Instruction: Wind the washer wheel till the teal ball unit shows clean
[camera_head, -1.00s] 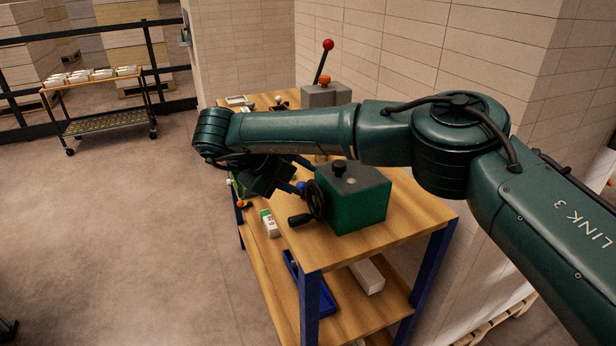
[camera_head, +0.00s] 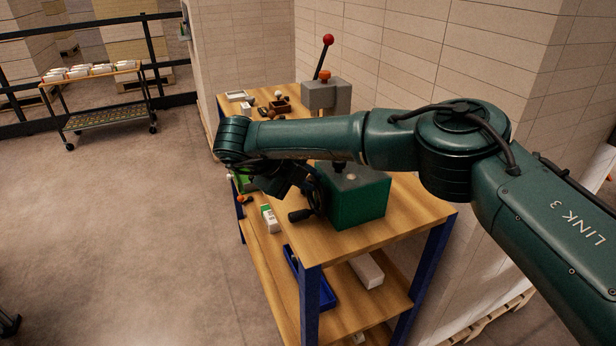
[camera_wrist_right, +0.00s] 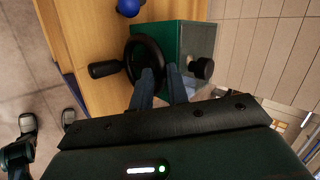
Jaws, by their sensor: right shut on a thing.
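The washer is a dark green box (camera_head: 359,200) on the wooden bench, with a black knob on top. Its black hand wheel (camera_wrist_right: 132,62) is on the side facing my gripper, with a crank handle (camera_head: 300,215) sticking out. My right gripper (camera_wrist_right: 160,74) is shut on the wheel's rim, its two fingers on either side. In the head view the forearm and wrist hide most of the wheel. A blue ball (camera_wrist_right: 128,7) shows at the top of the right wrist view, beside the washer. I see no clearly teal ball, and cannot tell whether it is clean. My left gripper is not in view.
A grey box (camera_head: 326,95) with a red-knobbed lever stands farther back on the bench (camera_head: 400,222). Small items lie around it. A white and green carton (camera_head: 270,218) and a blue tray (camera_head: 322,292) are lower down. A brick wall closes the right; the left floor is open.

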